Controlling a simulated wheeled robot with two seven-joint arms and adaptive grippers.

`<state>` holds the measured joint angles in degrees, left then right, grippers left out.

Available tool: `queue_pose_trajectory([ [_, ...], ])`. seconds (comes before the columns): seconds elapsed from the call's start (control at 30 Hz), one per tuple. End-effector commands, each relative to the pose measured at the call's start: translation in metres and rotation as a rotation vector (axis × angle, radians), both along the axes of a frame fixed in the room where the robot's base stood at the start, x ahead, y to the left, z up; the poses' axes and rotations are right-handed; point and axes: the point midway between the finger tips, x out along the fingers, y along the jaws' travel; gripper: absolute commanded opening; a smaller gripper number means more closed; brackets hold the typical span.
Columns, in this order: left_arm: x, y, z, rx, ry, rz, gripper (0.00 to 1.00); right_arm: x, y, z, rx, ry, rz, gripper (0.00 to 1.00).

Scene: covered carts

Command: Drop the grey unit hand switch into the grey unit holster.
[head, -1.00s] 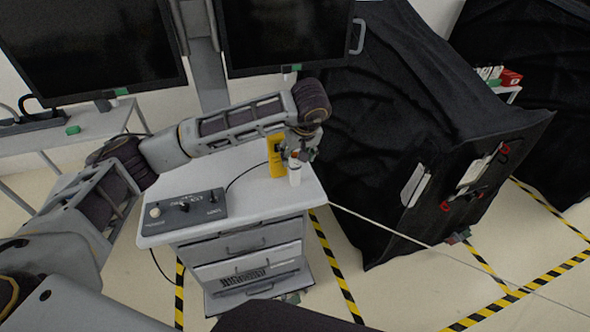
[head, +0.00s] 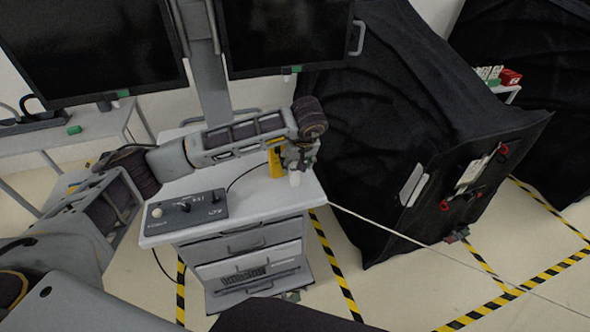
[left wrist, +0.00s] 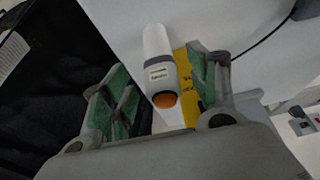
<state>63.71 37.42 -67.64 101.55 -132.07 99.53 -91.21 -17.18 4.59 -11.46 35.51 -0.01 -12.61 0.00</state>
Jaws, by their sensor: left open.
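A white cylinder (head: 295,179) stands upright near the right end of the grey cart's top (head: 250,198). In the left wrist view the cylinder (left wrist: 157,58) has a label too blurred to read and an orange end towards me. I cannot tell for certain that it is the hand switch. My left gripper (head: 299,163) is open just above it; its green-padded fingers (left wrist: 158,95) lie on either side of the cylinder's orange end, apart from it. I cannot make out a separate holster. My right gripper is not in view.
Monitors (head: 90,45) hang behind, and a black-covered cart (head: 400,150) stands at the right.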

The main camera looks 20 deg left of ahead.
Motion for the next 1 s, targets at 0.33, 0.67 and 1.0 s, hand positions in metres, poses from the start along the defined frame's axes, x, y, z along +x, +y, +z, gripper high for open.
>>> queue_pose_trajectory([
  [0.33, 0.007, 0.004, -0.018, 0.000, -0.001, -0.001, 0.60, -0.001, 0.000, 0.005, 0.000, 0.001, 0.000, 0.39],
  [0.67, 0.006, 0.004, -0.018, 0.000, -0.001, 0.000, 0.60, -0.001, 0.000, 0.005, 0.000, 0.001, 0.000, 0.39],
  [1.0, 0.006, 0.005, -0.018, 0.001, -0.001, 0.000, 0.25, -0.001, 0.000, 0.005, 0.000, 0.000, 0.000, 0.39],
])
